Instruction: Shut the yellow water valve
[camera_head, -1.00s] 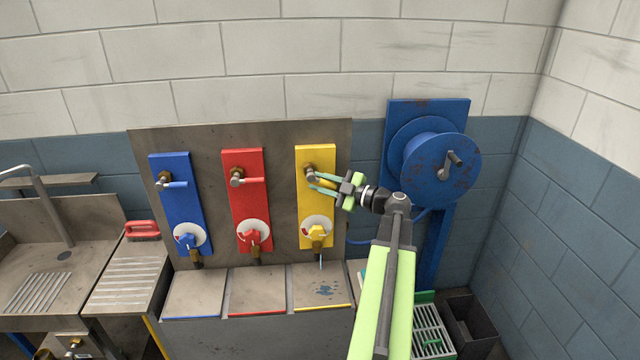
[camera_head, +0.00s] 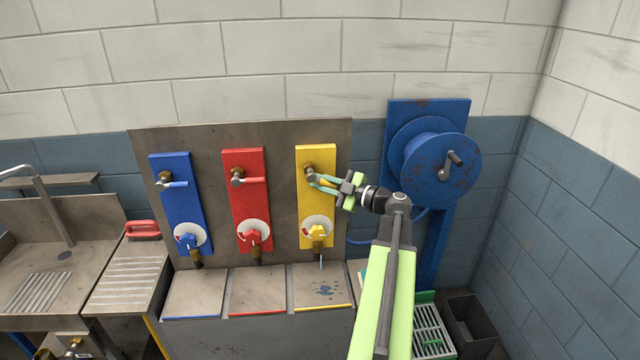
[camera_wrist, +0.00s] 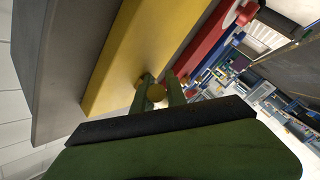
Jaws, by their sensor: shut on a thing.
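The yellow water valve is on a yellow panel (camera_head: 318,215), with a brass fitting (camera_head: 310,171) at the top. My gripper (camera_head: 318,182) is shut on its lever, just right of and below the fitting; the fingers mostly hide the lever. In the wrist view, a round yellow lever end (camera_wrist: 156,92) sits between the two fingers. Lower on the panel is a yellow knob (camera_head: 317,231) on a white dial. A thin bluish stream (camera_head: 321,262) shows below it, above a wet patch (camera_head: 325,291).
A red panel (camera_head: 247,205) and a blue panel (camera_head: 181,210), with similar levers and knobs, stand to the left. A blue hose reel (camera_head: 440,170) is close on the right of my arm. A sink (camera_head: 50,270) is at far left.

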